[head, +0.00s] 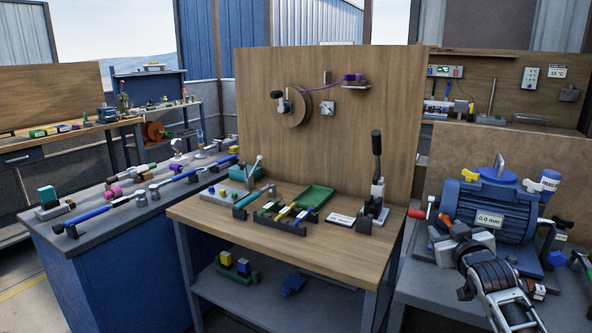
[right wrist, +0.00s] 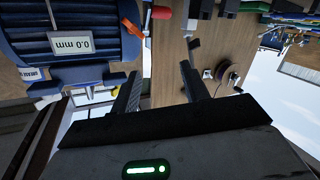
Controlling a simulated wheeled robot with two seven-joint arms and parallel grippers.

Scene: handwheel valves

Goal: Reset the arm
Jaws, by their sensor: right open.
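My right arm comes in from the bottom right of the head view. Its gripper (head: 448,240) is in front of the blue motor (head: 492,212). In the right wrist view the two dark fingers of the gripper (right wrist: 160,84) stand well apart with nothing between them. That view is upside down, and the motor (right wrist: 70,42) with its "0.0 mm" display fills its upper left. No contact between the fingers and any object shows. My left gripper is not in view.
A wooden workbench (head: 230,218) stands in the middle, with a green tray (head: 310,197) and an upright black-handled lever (head: 377,165). Its back board carries a round wooden wheel (head: 296,106) with a crank. A blue bench with tools (head: 100,265) is at the left.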

